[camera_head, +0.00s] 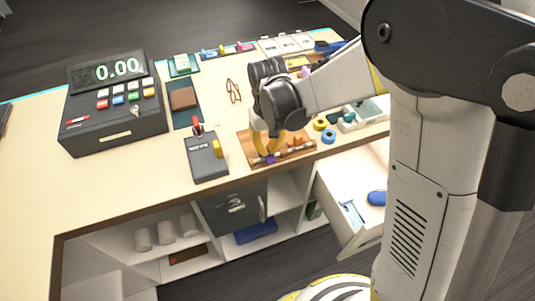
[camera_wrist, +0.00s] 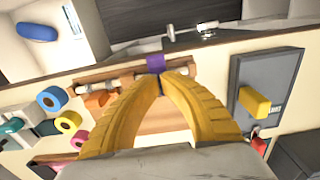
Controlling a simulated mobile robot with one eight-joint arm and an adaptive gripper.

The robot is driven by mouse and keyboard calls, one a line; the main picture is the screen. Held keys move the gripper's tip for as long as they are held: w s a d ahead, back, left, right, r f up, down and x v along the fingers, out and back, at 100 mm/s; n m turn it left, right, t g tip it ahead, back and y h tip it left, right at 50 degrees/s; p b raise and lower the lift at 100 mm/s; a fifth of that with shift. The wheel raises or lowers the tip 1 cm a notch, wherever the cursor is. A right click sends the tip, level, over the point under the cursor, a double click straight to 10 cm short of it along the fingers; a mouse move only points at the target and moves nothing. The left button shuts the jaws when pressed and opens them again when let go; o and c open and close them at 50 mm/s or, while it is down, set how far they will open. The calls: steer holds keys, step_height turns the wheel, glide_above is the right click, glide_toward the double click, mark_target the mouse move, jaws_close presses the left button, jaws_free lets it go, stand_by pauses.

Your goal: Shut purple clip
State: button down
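The purple clip (camera_wrist: 155,63) sits on a pale rod (camera_wrist: 122,78) along the front edge of a wooden board (camera_wrist: 150,120). In the head view the purple clip (camera_head: 270,159) shows just below my fingertips. My gripper (camera_wrist: 164,78) points at it with two yellow curved fingers. Their tips are nearly together, with a sliver of purple between them, so they appear closed on the clip. In the head view my gripper (camera_head: 267,149) is low over the board. The fingers hide part of the clip, and whether its jaws are fully shut cannot be seen.
An orange piece (camera_wrist: 97,99) lies on the board beside the rod. Blue (camera_head: 328,136) and yellow (camera_head: 319,124) tape rolls stand to the right. A grey device with a yellow part (camera_head: 206,157) stands close left. An open drawer (camera_head: 345,205) is below the table's front edge.

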steer(key=shift+w+a, duration=0.2)
steer(key=shift+w, duration=0.5)
step_height(320, 180, up, 9)
steer(key=s+p, duration=0.1)
steer(key=p, duration=0.5)
steer(key=shift+d, duration=0.15)
stand_by(0.8)
